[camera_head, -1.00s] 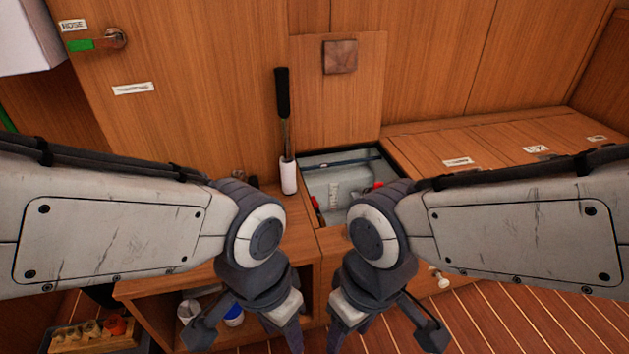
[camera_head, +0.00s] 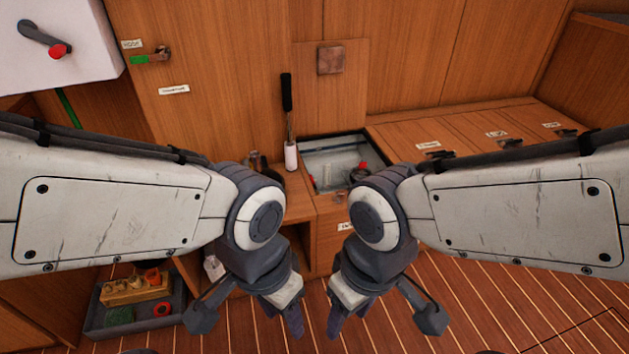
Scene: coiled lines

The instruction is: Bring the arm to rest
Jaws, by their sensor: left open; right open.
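My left gripper (camera_head: 289,318) hangs low in the middle of the head view, pointing down, with nothing seen between its fingers. My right gripper (camera_head: 342,318) hangs just to the right of it, also pointing down and empty. A narrow gap separates the two. Both are in front of the wooden cabinet, above the striped floor.
An open hatch (camera_head: 335,165) with red-ended parts lies behind my arms. A black-and-white handled tool (camera_head: 289,125) stands beside it. A grey tray (camera_head: 165,316) with wooden and orange pieces lies at lower left. A white box (camera_head: 60,45) hangs at upper left. The striped floor (camera_head: 480,310) at right is clear.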

